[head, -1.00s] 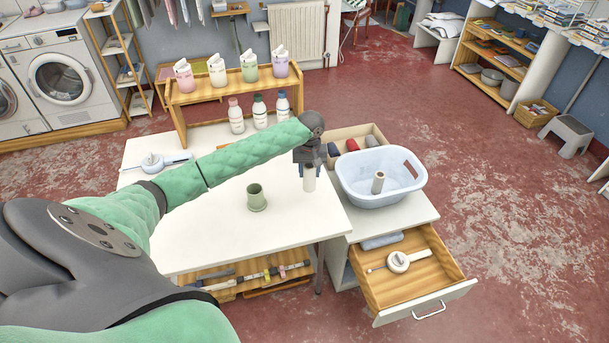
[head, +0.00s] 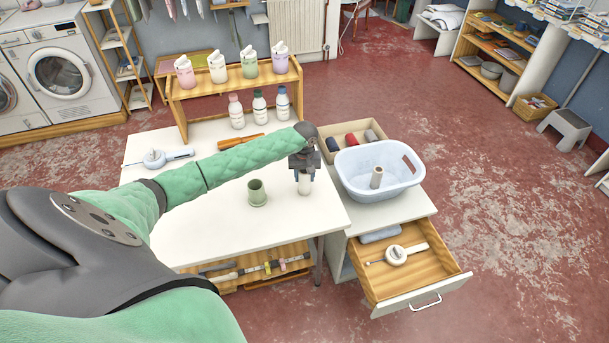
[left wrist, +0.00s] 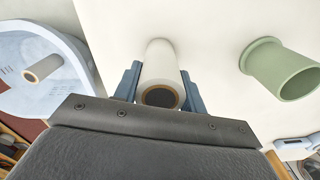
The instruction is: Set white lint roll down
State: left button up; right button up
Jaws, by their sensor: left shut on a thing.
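The white lint roll (head: 305,187) is upright at the right part of the white table (head: 215,235). My left gripper (head: 304,174) is shut on it, with a blue finger on each side. In the left wrist view the roll (left wrist: 161,65) stands between the fingers, its dark core end facing the camera. Its lower end looks at or very near the tabletop; I cannot tell whether it touches. A green cup (head: 257,193) stands to its left on the table, also in the left wrist view (left wrist: 281,70). My right gripper is out of view.
A pale blue basket (head: 352,188) with another roll (head: 376,177) in it stands to the right. Below it is an open drawer (head: 440,268) with a white round device (head: 396,256). Bottles (head: 259,109) stand at the back. The table's front is clear.

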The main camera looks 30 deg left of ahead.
pick_arm(q)
jog(key=o, duration=1)
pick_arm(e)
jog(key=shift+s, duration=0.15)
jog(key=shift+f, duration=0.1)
pick_arm(q)
jog(key=shift+r, duration=0.3)
notch_tip(320, 180, up, 2)
jog(key=shift+r+b, duration=0.25)
jog(key=shift+b, duration=0.55)
notch_tip(320, 180, up, 8)
jog(key=shift+r+b, duration=0.1)
jog(key=shift+b, duration=1.05)
jog(key=shift+r, duration=0.45)
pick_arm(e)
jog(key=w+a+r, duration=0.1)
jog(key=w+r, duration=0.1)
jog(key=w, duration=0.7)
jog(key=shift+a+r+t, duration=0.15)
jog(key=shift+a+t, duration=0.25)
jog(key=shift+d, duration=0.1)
